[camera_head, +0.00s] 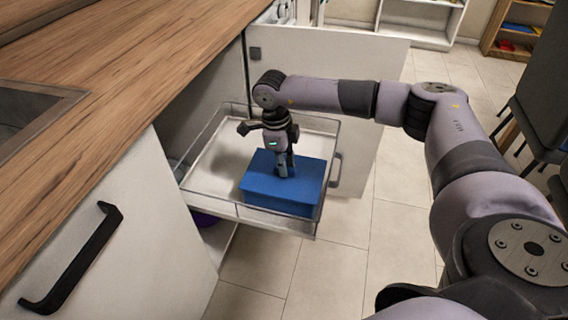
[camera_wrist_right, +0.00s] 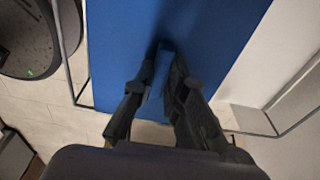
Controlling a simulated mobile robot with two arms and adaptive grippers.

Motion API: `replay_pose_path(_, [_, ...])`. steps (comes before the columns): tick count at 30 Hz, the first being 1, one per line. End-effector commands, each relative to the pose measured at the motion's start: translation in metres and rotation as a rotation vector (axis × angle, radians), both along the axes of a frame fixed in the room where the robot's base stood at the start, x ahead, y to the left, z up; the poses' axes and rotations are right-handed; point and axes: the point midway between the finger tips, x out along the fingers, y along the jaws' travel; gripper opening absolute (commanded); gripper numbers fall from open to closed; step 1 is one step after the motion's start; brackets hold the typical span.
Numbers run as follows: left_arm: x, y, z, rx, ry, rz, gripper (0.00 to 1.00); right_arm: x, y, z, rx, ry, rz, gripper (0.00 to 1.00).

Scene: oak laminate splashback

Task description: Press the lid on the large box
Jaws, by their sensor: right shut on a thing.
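The large box (camera_head: 285,203) is blue and stands in a pulled-out wire drawer. Its flat blue top, the lid (camera_head: 258,166), also fills much of the right wrist view (camera_wrist_right: 210,25). No seam between lid and box can be made out. My right gripper (camera_head: 285,169) points down onto the middle of the lid. In the right wrist view its dark fingers (camera_wrist_right: 166,65) are closed around a small blue knob (camera_wrist_right: 166,47) on the lid. The fingers partly hide the knob. My left gripper is not in view.
The drawer (camera_head: 217,158) has a white base and a thin wire rail around the box. An open white cabinet door (camera_head: 345,62) stands behind it. The wooden counter (camera_head: 130,60) lies to the left. Tiled floor (camera_head: 325,275) is clear in front.

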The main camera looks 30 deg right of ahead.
Motion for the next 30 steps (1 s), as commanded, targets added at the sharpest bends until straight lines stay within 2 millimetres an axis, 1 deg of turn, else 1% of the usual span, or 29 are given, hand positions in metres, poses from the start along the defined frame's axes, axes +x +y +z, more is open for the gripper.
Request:
replay_pose_path(27, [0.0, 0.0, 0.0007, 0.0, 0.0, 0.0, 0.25, -0.0002, 0.0003, -0.0036, 0.001, 0.001, 0.0, 0.0])
replay_pose_path(28, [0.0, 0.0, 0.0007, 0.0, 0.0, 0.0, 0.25, -0.0003, 0.0003, -0.0036, 0.001, 0.001, 0.0, 0.14])
replay_pose_path(30, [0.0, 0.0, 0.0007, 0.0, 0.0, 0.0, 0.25, -0.0003, 0.0003, -0.0035, 0.0, 0.0, 0.0, 0.19])
